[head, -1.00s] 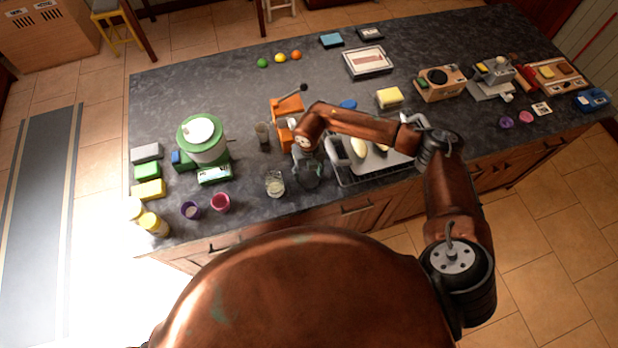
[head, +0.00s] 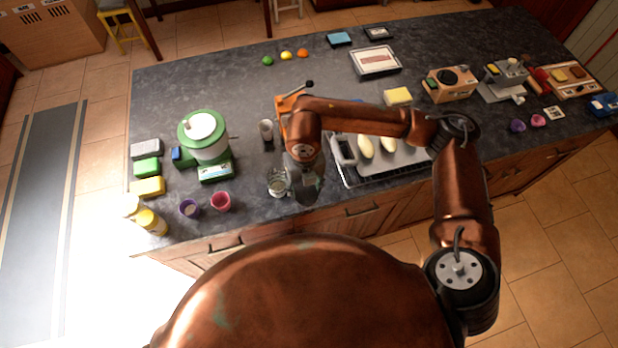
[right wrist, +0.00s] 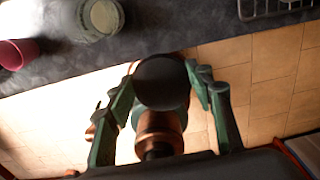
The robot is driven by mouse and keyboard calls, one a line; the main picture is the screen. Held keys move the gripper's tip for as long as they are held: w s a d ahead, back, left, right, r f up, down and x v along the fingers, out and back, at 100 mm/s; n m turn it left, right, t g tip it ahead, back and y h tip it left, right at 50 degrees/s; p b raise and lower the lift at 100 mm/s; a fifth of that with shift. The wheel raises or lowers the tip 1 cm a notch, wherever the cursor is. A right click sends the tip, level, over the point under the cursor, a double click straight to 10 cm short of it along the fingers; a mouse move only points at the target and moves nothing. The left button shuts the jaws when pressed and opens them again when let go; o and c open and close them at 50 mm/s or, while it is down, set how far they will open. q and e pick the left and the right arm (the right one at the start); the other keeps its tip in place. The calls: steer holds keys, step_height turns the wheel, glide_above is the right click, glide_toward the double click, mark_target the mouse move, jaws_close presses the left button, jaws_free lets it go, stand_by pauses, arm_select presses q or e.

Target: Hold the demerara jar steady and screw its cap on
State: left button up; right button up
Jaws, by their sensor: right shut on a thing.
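The glass jar (head: 278,183), apparently the demerara jar, stands upright near the counter's front edge. It shows with a pale round top in the right wrist view (right wrist: 95,18), with no cap visible on it. My right gripper (head: 308,188) is just right of the jar in the head view, and the two overlap there, so I cannot tell whether they touch. In the right wrist view its green fingers (right wrist: 165,85) are shut on a dark round thing (right wrist: 160,84), seemingly the cap, held apart from the jar. My left gripper is not in view.
A pink cup (head: 221,202) and a purple cup (head: 189,208) stand left of the jar. A green and white appliance (head: 205,140) is behind them. A small glass (head: 266,132) and an orange device (head: 285,105) stand behind the jar. A tray (head: 405,160) lies to the right.

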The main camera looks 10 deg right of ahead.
steer(key=shift+s+a+r, duration=0.3)
steer(key=shift+s, duration=0.3)
steer(key=shift+s+a+r, duration=0.25)
steer(key=shift+s+r, duration=0.05)
steer(key=shift+s, duration=0.25)
